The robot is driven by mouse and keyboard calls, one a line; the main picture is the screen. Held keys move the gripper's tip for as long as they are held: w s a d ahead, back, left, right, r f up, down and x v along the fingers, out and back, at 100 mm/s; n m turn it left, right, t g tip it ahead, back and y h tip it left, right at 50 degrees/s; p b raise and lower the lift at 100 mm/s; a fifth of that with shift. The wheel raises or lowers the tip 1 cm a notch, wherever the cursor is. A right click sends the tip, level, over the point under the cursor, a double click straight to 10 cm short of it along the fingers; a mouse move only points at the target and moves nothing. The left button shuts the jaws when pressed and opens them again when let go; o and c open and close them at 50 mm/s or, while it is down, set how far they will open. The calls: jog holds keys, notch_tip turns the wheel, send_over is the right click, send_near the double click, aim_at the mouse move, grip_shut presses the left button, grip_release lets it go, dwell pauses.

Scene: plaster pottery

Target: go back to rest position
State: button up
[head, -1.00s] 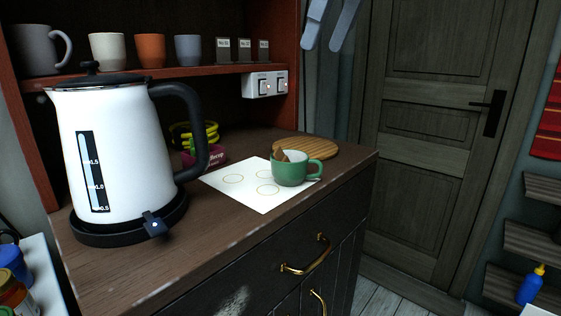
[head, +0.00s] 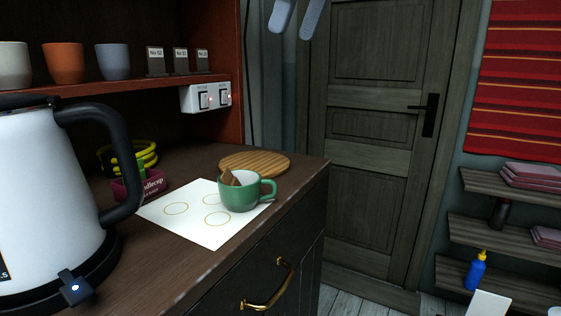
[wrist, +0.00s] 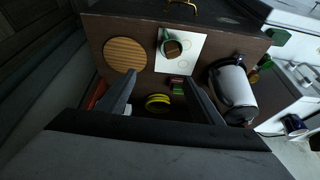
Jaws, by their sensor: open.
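My gripper (head: 294,28) hangs at the top edge of the head view, its two grey-blue fingers apart with nothing between them. In the wrist view, the gripper (wrist: 162,78) has its fingers spread wide above the counter. Neither finger visibly touches anything. The task names no object. A green cup (head: 238,193) with a brown piece in it stands upright on a white sheet (head: 205,235) with ring marks. It also shows in the wrist view (wrist: 163,36).
A white kettle (head: 45,190) stands on the counter at left. A round wooden board (head: 255,163), a purple box (head: 135,187) and yellow rings (head: 146,150) are also there. Cups stand on the shelf (head: 110,86). A closed door (head: 365,145) and wall shelves (head: 485,232) are at right.

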jog(key=w+d+f+m+t+h, duration=0.1)
jog(key=d+f+m, duration=0.3)
jog(key=d+f, duration=0.65)
jog(key=w+d+f+m+t+h, duration=0.1)
jog(key=d+f+m, duration=0.2)
jog(key=d+f, duration=0.7)
jog(key=s+d+f+m, duration=0.2)
jog(key=s+d+f, duration=0.1)
jog(key=f, duration=0.8)
jog(key=s+d+f+m+h, duration=0.1)
jog(key=s+d+f+m, duration=0.1)
jog(key=f, duration=0.9)
jog(key=s+d+f+m+h, duration=0.1)
jog(key=s+d+f, duration=0.3)
jog(key=f, duration=0.6)
jog(key=shift+s+d+f+m+t, duration=0.3)
jog(key=shift+s+f+m+t, duration=0.1)
jog(key=shift+s, duration=0.2)
